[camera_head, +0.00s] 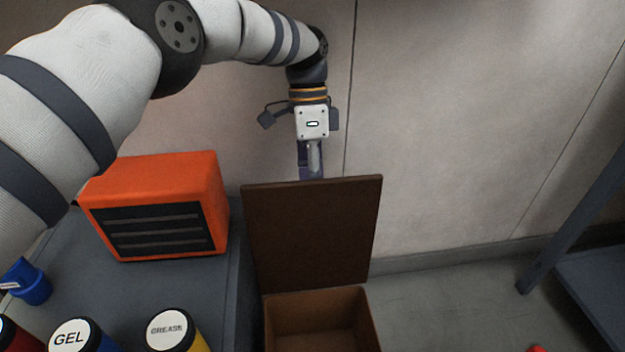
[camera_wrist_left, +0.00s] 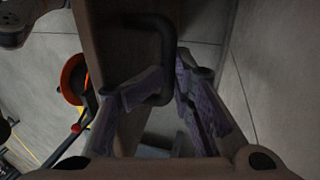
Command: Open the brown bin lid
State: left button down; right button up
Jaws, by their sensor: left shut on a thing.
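The brown bin (camera_head: 318,310) stands at the bottom centre of the head view, and its inside is visible. Its flat brown lid (camera_head: 312,235) is raised and stands roughly upright at the back of the bin. My left gripper (camera_head: 311,165) is at the lid's top edge, with its fingertips partly hidden behind it. In the left wrist view, a dark bent bar handle (camera_wrist_left: 160,35) lies between the fingers of my left gripper (camera_wrist_left: 170,85), which is shut on it. My right gripper is not in view.
An orange box with a dark slatted front (camera_head: 160,205) sits on a grey cabinet (camera_head: 195,285) left of the bin. A grease can (camera_head: 172,330) and a gel can (camera_head: 80,336) stand nearer. A wall is behind; the floor right of the bin is mostly clear.

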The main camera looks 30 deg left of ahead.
pick_arm(q)
jog(key=shift+x, duration=1.15)
jog(key=c, duration=1.3)
grip_release()
jog(key=shift+f, duration=0.1)
jog(key=shift+c, duration=0.6)
jog(key=shift+w+r, duration=0.1)
jog(key=shift+r, duration=0.4)
jog(key=shift+c, duration=0.6)
notch_tip(320, 180, up, 10)
jog(key=shift+f, duration=0.1)
jog(key=shift+c, duration=0.6)
jog(key=shift+c, duration=0.5)
